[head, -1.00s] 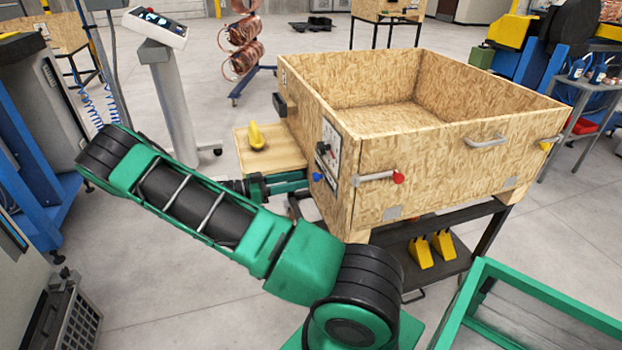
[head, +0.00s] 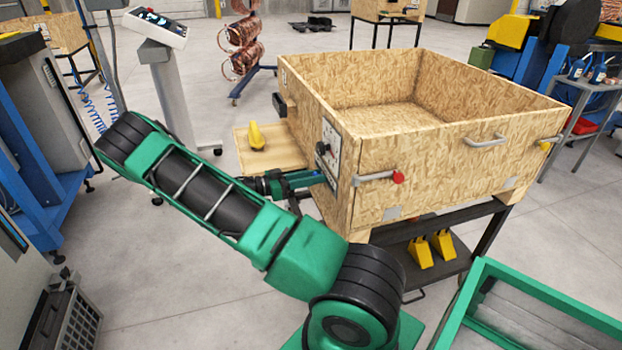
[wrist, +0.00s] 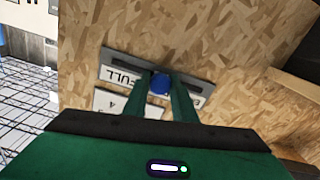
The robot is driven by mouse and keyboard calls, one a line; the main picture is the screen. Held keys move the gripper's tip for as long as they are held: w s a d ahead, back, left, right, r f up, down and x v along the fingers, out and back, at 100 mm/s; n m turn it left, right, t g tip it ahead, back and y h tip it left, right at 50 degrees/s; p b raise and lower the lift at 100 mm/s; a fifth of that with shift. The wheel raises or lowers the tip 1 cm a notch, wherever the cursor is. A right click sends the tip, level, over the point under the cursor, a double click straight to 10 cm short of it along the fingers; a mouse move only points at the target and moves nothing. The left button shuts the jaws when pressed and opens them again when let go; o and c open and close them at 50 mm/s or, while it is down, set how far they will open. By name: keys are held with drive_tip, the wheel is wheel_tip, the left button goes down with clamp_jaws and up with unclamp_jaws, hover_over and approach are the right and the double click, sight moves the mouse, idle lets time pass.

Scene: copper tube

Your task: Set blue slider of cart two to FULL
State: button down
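The wooden cart box (head: 440,165) stands in front of my arm in the head view, with a white control panel (head: 331,150) on its near left face. In the wrist view the blue slider knob (wrist: 160,84) sits on a grey slotted plate (wrist: 200,78). An upside-down FULL label (wrist: 121,76) is left of the knob; the label at right is partly hidden by a finger. My gripper (wrist: 164,86) has one finger on each side of the knob, with a narrow gap. Contact cannot be made out. In the head view my gripper (head: 318,178) hides the knob.
A wooden shelf (head: 265,158) with a yellow object (head: 255,135) sticks out at left. A green frame (head: 540,300) stands at the lower right.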

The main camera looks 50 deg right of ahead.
sight(333, 187)
drive_tip(key=shift+s+a, duration=0.55)
drive_tip(key=shift+s, duration=0.35)
drive_tip(key=shift+s+a, duration=0.6)
drive_tip(key=shift+s, duration=0.35)
drive_tip(key=shift+s+a, duration=0.55)
drive_tip(key=shift+s, duration=0.35)
drive_tip(key=c, duration=1.5)
unclamp_jaws()
drive_tip(key=shift+o, duration=0.2)
drive_tip(key=v, duration=1.1)
drive_tip(key=shift+s+d, duration=0.1)
